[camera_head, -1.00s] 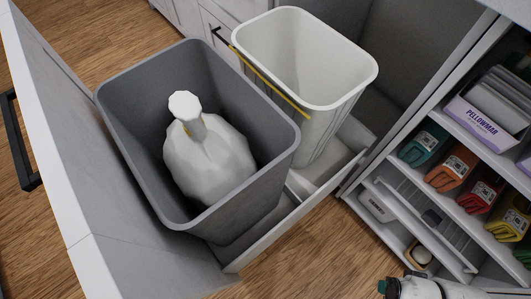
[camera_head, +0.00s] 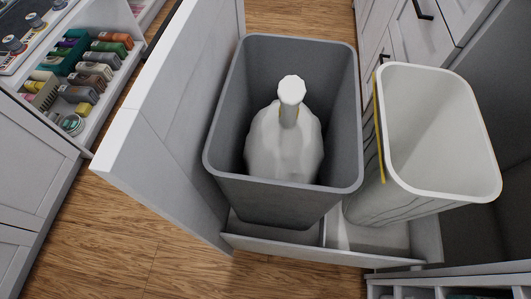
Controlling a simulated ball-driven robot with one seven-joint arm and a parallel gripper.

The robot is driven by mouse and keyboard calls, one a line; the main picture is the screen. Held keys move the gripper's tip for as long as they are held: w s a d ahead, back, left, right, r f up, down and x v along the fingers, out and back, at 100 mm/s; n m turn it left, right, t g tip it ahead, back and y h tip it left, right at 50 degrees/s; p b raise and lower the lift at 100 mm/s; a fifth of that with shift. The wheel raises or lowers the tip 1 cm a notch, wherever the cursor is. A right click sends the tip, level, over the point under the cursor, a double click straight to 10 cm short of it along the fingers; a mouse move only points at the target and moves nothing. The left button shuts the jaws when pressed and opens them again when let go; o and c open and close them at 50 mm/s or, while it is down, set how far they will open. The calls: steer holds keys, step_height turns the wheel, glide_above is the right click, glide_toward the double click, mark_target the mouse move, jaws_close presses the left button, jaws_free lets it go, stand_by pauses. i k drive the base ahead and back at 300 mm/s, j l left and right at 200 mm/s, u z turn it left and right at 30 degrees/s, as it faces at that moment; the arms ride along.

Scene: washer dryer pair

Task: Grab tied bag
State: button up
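The tied bag (camera_head: 283,151) is white and lumpy, with a narrow neck and a flared top knot (camera_head: 292,90). It stands upright inside the grey bin (camera_head: 218,168), its knot near the height of the rim. The grey bin sits in a pulled-out drawer (camera_head: 300,250) behind a white front panel. My gripper is not in view, and nothing touches the bag. The lower part of the bag is hidden by the bin's near wall.
A white bin (camera_head: 433,190) with a yellow strip on its edge stands right of the grey bin. An open shelf (camera_head: 88,75) with several small items is at the upper left. Wooden floor (camera_head: 150,235) is clear in front. Cabinets with dark handles (camera_head: 422,8) stand at the upper right.

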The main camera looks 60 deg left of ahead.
mark_target(284, 140)
steer(key=i+l+u, duration=0.1)
steer(key=u, duration=0.35)
steer(key=l+u, duration=0.4)
steer(key=i+l+u, duration=0.1)
steer(key=l+u, duration=0.15)
steer(key=u, duration=0.2)
steer(key=l+u, duration=0.25)
steer(key=u, duration=0.2)
